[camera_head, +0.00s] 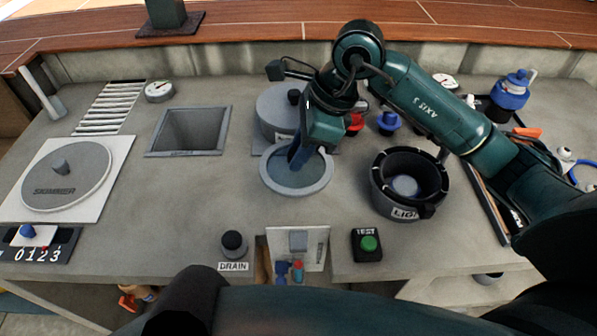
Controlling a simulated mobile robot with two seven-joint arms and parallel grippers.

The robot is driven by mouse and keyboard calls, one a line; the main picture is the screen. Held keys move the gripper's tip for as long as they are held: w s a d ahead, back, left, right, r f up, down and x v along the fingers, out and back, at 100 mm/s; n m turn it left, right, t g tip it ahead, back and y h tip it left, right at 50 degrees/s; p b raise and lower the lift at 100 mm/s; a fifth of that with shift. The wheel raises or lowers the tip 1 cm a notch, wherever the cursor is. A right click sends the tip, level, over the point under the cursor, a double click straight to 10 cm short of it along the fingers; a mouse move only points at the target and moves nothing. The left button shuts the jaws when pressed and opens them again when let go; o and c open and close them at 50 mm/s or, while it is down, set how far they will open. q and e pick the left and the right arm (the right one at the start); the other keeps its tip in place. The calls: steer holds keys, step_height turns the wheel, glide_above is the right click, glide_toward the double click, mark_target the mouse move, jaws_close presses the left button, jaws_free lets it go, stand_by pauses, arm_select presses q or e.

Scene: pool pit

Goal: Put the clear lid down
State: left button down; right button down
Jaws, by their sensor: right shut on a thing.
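The clear lid (315,172) is a round see-through disc with a grey rim, at the middle of the counter. My right gripper (298,158) comes down from above and is shut on it near its centre; the fingertips are partly hidden by the hand. The lid looks about level. I cannot tell whether it touches the counter or hangs just above it. My left gripper is not in view.
A grey round housing (272,108) stands behind the lid, and a black "LID" bin (384,199) stands to its right. A square opening (190,153) and the skimmer cover (92,180) lie left. Drain knob (234,242), switch plate (313,243) and test button (367,259) line the front.

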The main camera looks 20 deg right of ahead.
mark_target(300, 172)
steer(key=shift+f, duration=2.75)
steer(key=shift+f, duration=0.1)
steer(key=shift+f, duration=0.15)
steer(key=c, duration=1.1)
jaws_free()
steer(key=shift+c, duration=0.2)
steer(key=shift+d+r, duration=0.15)
steer(key=shift+r, duration=0.35)
steer(key=v, duration=1.1)
steer(key=shift+d+r, duration=0.15)
steer(key=shift+r, duration=0.05)
steer(key=shift+s, duration=0.1)
